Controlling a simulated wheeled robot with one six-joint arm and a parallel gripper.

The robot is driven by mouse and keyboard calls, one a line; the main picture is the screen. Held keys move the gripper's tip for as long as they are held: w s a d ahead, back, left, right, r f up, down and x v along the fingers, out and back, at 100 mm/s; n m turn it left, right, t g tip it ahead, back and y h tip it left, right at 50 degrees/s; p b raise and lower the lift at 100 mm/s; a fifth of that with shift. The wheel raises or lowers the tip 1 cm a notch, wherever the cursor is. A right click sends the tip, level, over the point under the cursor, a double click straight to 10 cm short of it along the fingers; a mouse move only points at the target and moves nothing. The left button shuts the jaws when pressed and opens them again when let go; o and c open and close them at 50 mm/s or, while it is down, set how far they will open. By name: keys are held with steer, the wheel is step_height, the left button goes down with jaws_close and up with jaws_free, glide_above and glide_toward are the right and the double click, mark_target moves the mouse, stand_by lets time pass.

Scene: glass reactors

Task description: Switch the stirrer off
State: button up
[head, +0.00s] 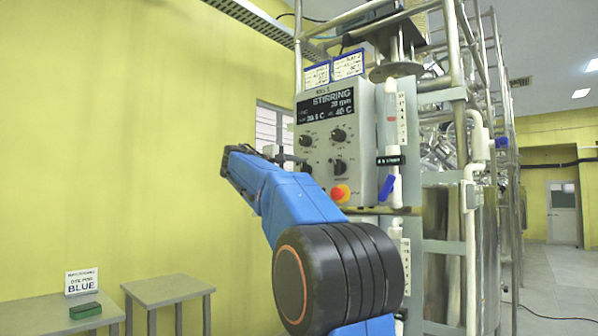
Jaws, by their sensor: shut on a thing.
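The grey control box (368,120) hangs on the reactor frame. Its dark display (326,106) reads STIRRING, with an rpm value and temperatures in small print. Below are an upper left knob (305,140), an upper right knob (338,135), a lower right knob (340,167) and a lower left knob (306,168). A red-orange button on a yellow base (341,193) sits near the bottom. My gripper (287,157) is at the box's left edge, shut on the lower left knob, as far as I can tell. My blue arm hides part of the fingers.
Two small tables stand at the lower left, one bearing a green block (86,311) and a BLUE sign (82,282). Open floor (545,290) lies far right.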

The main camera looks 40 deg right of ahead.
steer(key=shift+f, duration=0.1)
stand_by(0.3)
steer(key=o, duration=1.1)
steer(key=shift+c, duration=0.2)
steer(key=s+a, duration=0.1)
steer(key=a, duration=1.6)
steer(key=shift+s+a, duration=0.15)
steer(key=shift+a, duration=0.05)
